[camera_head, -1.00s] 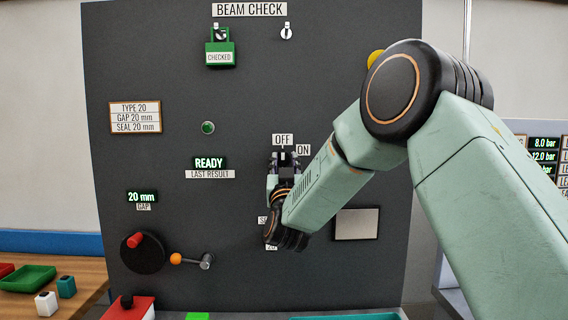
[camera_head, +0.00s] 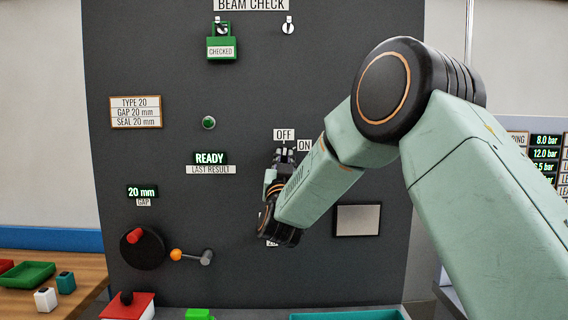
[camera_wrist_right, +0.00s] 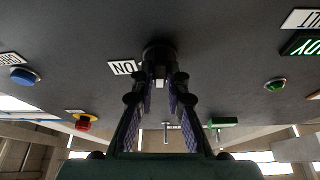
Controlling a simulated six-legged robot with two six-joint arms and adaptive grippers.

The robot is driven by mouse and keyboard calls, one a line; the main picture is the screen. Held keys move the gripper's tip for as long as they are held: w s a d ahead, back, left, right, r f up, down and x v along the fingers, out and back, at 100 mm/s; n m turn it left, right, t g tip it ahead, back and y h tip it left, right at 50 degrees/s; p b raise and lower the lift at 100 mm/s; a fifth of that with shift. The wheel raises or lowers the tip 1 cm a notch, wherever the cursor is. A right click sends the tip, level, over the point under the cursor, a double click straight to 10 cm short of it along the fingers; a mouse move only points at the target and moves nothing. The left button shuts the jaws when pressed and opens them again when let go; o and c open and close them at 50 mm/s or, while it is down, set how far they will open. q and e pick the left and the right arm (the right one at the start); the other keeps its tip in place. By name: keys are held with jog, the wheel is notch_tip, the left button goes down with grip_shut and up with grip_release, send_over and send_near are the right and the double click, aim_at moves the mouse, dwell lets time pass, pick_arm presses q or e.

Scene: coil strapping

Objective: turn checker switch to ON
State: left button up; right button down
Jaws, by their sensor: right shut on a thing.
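The checker switch sits on the dark panel below the OFF label (camera_head: 284,134) and left of the ON label (camera_head: 304,145). In the head view my right gripper (camera_head: 285,155) is in front of it and hides most of it. In the right wrist view the switch is a black round knob (camera_wrist_right: 158,50), and my right gripper's two fingers (camera_wrist_right: 160,82) are closed on it. The ON label, upside down there, is left of the knob (camera_wrist_right: 122,67). Which label the switch points to is hidden. My left gripper is out of view.
The panel (camera_head: 140,60) also carries a green CHECKED lock (camera_head: 221,47), a READY display (camera_head: 210,158), a red-handled wheel (camera_head: 142,250) and an orange-tipped lever (camera_head: 190,256). A wooden table with trays (camera_head: 28,273) stands at left.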

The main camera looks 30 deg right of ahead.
jog(key=m+g+h+b, duration=0.1)
jog(key=m, duration=0.2)
jog(key=shift+a+f+m+b, duration=0.1)
jog(key=shift+a+m+b, duration=0.05)
jog(key=shift+m+b, duration=0.2)
jog(key=m+g, duration=0.1)
jog(key=m, duration=0.1)
jog(key=m+g+h+b, duration=0.1)
jog(key=m, duration=0.1)
jog(key=shift+h, duration=0.3)
jog(key=m+g, duration=0.1)
jog(key=m, duration=0.2)
jog(key=shift+h, duration=0.3)
jog(key=shift+w+r+m+g+b, duration=0.1)
jog(key=shift+m+g+b, duration=0.1)
jog(key=shift+m+g, duration=0.45)
jog(key=shift+r+m+g+b, duration=0.15)
jog(key=shift+m+g, duration=0.1)
jog(key=shift+m, duration=1.05)
jog(key=c, duration=1.3)
grip_release()
jog(key=shift+c, duration=0.2)
jog(key=shift+a, duration=0.15)
